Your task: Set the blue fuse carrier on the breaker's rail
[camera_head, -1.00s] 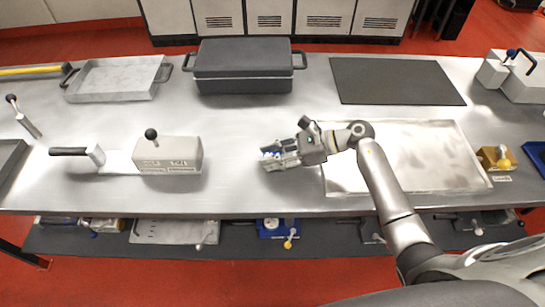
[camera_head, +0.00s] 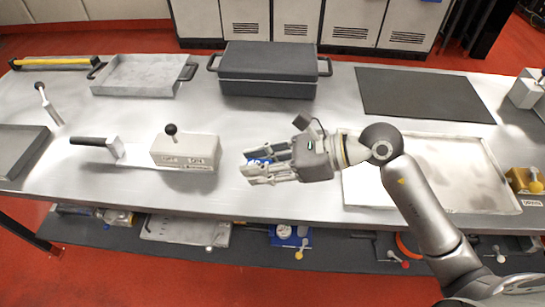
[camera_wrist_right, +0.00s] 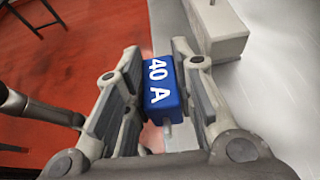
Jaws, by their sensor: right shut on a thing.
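The blue fuse carrier (camera_wrist_right: 160,82), marked "40 A", is held between the two fingers of my right gripper (camera_wrist_right: 157,95) in the right wrist view. In the head view only a bit of its blue (camera_head: 259,161) shows between the fingers. My right gripper (camera_head: 258,172) is above the bench, pointing left. To its left, apart from it, stands a pale block (camera_head: 186,152) with a black ball lever, which looks like the breaker; its lettering is too small to read. A bright flat strip (camera_head: 138,156) runs left from it to a black-handled part (camera_head: 97,142). My left gripper is not in view.
A dark lidded case (camera_head: 268,75) and a grey tray (camera_head: 140,77) stand at the back. A black mat (camera_head: 425,95) lies at back right, with a pale panel (camera_head: 470,160) under my right arm. The bench's front edge (camera_head: 200,205) is close to the gripper.

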